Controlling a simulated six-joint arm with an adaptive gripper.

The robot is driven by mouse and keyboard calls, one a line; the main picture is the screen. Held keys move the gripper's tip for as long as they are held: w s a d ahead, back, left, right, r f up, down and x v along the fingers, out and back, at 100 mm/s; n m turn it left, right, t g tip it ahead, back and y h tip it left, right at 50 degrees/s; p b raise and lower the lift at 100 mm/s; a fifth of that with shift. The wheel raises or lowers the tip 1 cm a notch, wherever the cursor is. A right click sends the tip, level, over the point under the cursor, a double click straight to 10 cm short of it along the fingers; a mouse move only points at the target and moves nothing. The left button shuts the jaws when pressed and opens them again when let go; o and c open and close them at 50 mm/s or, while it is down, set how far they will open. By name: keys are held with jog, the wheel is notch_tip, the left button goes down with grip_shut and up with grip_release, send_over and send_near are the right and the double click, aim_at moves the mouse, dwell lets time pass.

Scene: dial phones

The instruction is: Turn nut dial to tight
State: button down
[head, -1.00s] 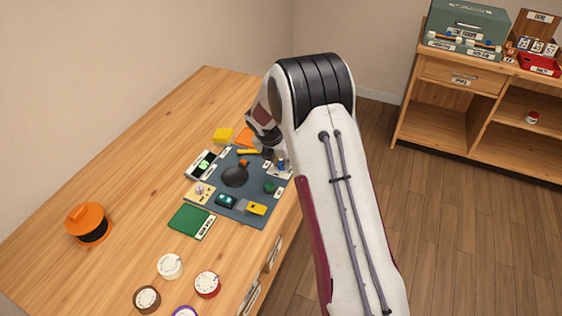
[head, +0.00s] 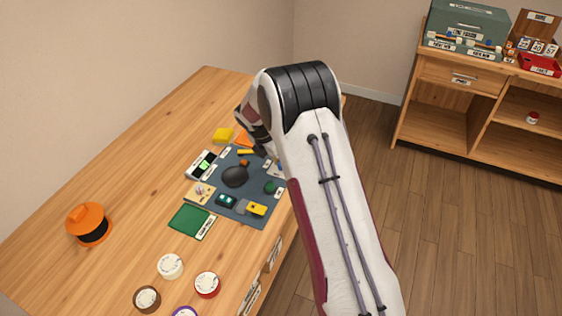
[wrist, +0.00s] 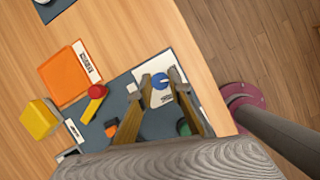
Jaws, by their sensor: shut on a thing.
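I cannot read the plate's label or the pointer setting. In the head view, my arm covers the fingertips, and the white plate (head: 275,171) is partly hidden beside it.
The mat (head: 236,205) also bears a black dome (head: 235,177), a green knob (head: 270,187) and several small devices. A yellow block (wrist: 38,120) and an orange square (wrist: 68,77) lie nearby. The table's right edge is close.

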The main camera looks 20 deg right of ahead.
jog(key=shift+a+m+g, duration=0.1)
jog(key=shift+m+g, duration=0.7)
jog(key=shift+m, duration=1.1)
jog(key=c, duration=1.8)
grip_release()
jog(key=shift+w, duration=0.1)
jog(key=shift+c, duration=0.2)
jog(key=shift+h, duration=0.3)
